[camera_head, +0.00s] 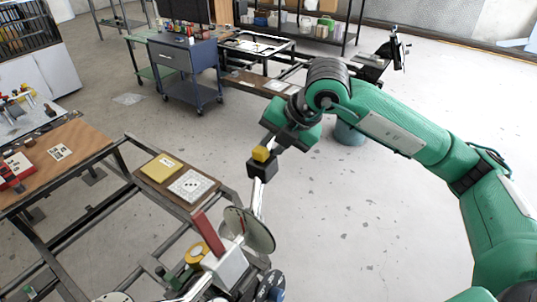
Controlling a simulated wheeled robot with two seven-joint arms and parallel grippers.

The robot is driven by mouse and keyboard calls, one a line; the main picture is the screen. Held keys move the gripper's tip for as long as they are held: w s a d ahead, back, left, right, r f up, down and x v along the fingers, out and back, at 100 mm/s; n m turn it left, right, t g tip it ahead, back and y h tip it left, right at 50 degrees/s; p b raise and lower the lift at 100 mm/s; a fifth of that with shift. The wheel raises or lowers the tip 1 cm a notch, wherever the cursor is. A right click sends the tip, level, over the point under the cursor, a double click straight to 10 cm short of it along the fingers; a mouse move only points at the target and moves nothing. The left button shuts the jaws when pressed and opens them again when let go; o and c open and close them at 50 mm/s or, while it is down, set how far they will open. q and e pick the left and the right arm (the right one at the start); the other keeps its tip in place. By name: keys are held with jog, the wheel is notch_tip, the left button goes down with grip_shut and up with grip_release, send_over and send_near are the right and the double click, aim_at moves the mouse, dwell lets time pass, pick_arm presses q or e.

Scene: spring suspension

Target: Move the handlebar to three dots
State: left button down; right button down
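My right arm comes in from the right, and its dark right gripper (279,143) reaches down-left to a black block (262,168) with a yellow top (261,154). This block sits at the upper end of a slanted silver rod (257,197), which looks like the handlebar. The gripper's fingers are at the block, but whether they are closed on it cannot be made out. The rod runs down to a round grey disc (250,231) on the spring device. A white card with black dots (192,185) lies on the bench left of the rod. My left gripper is not in view.
A yellow plate (161,167) lies beside the card. The device also has a red bar (208,233), a yellow ring (195,253) and a pale block (226,266). A blue cart (187,67) and shelves stand behind. The floor at centre right is clear.

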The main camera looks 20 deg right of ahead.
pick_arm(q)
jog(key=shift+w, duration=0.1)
pick_arm(e)
jog(key=shift+r, duration=0.2)
jog(key=c, duration=1.5)
grip_release()
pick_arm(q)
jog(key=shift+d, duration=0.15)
pick_arm(e)
jog(key=shift+o, duration=1)
jog(key=shift+d+f, duration=0.1)
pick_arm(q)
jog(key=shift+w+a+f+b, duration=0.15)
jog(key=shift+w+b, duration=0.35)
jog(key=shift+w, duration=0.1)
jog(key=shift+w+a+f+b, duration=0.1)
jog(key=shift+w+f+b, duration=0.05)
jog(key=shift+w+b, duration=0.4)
pick_arm(e)
jog(key=v, duration=1.4)
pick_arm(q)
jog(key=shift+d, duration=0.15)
pick_arm(e)
jog(key=shift+f, duration=0.1)
